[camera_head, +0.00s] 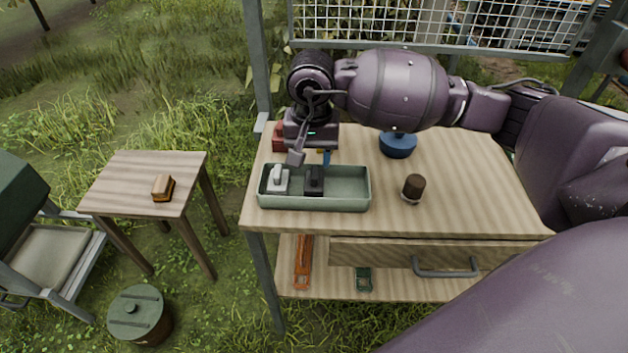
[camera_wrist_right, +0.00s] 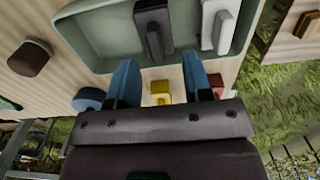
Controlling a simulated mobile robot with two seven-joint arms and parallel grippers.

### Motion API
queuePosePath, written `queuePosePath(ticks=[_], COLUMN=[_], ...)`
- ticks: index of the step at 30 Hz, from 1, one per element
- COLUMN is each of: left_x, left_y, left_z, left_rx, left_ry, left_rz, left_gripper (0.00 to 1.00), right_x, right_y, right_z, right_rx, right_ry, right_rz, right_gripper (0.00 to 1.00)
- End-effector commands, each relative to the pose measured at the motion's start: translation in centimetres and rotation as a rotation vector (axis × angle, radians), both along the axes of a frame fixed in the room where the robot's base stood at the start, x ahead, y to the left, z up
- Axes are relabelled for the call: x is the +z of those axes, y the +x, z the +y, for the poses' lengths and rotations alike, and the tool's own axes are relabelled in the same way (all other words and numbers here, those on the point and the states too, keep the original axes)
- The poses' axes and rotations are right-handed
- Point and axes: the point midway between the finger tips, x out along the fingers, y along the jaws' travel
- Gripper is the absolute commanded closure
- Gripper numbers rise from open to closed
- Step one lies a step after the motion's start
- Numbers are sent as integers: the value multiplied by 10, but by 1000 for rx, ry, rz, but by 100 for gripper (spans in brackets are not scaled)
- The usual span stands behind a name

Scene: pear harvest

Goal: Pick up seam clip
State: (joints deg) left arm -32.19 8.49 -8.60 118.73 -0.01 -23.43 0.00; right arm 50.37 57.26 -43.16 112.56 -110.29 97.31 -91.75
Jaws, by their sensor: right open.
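A green tray (camera_head: 345,203) on the workbench holds a pale grey clip-like piece (camera_head: 278,180) and a black one (camera_head: 314,181) in its left half. The wrist view also shows the black piece (camera_wrist_right: 153,27) and the pale piece (camera_wrist_right: 217,24). I cannot tell for sure which piece is the seam clip. My right gripper (camera_head: 311,157) is open, pointing down at the tray's back edge. In the wrist view its blue fingers (camera_wrist_right: 160,80) are apart with nothing gripped. A small yellow piece (camera_wrist_right: 160,92) shows on the bench between them, beyond the tray. My left gripper is out of view.
A dark brown knob-like piece (camera_head: 413,187) and a blue round object (camera_head: 398,145) stand right of the tray. A red object (camera_head: 279,137) is behind it. A side table (camera_head: 120,180) bears a brown block (camera_head: 163,187). The bench's right part is clear.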

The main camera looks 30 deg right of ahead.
Motion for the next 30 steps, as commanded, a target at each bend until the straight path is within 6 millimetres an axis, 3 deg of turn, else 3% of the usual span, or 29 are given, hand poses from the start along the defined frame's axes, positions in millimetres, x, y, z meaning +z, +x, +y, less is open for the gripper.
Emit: queuePosePath(ticks=[9,19,24,30], left_x=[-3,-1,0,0], left_y=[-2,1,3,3], left_z=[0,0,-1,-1], left_rx=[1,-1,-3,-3], left_ry=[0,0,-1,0], left_rz=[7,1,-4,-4], left_gripper=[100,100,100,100], right_x=[-42,-47,-46,-46], right_y=[-4,-4,-4,-4], right_z=[-3,-3,-3,-3], right_rx=[-1,0,0,0], right_ry=[2,1,1,1], right_rz=[5,2,2,2], right_gripper=[54,54,80,81])
